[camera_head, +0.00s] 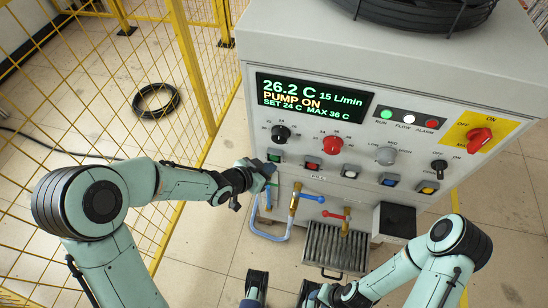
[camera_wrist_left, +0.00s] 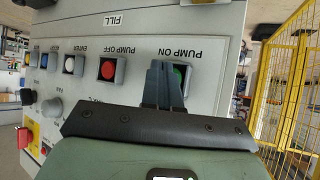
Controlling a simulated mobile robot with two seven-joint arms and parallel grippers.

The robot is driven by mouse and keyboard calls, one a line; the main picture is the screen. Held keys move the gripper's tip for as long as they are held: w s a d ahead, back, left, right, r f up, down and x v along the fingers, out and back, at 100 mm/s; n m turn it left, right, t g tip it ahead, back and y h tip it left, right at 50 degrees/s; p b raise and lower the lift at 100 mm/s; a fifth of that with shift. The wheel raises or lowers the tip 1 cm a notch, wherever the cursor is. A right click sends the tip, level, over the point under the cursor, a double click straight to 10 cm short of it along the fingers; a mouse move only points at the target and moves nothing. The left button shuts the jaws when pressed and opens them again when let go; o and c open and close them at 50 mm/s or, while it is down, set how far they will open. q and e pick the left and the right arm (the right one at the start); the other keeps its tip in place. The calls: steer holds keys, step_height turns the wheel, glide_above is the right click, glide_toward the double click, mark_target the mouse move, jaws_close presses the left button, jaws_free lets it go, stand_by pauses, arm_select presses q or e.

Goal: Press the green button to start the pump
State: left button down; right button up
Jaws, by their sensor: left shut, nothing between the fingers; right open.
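The green button (camera_head: 275,155) sits at the left end of the lower row on the grey control panel. In the left wrist view the green button (camera_wrist_left: 181,71), labelled PUMP ON, is partly hidden by my fingertips. My left gripper (camera_head: 266,170) is shut and empty, with its tips right at the button; it also shows in the left wrist view (camera_wrist_left: 164,84). I cannot tell whether the tips touch it. My right gripper (camera_head: 282,287) is open and empty, low in front of the machine.
A red button (camera_head: 311,163) marked PUMP OFF is beside the green one. Below are a blue-handled valve (camera_head: 309,198), a red-handled valve (camera_head: 336,215) and a drain grate (camera_head: 335,246). A yellow mesh fence (camera_head: 190,80) stands at the left.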

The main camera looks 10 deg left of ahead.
arm_select(q)
steer(key=shift+s+a+b, duration=0.1)
steer(key=shift+s+b, duration=0.55)
steer(key=shift+s, duration=1.85)
arm_select(e)
steer(key=shift+s+f, duration=0.1)
steer(key=shift+f, duration=0.6)
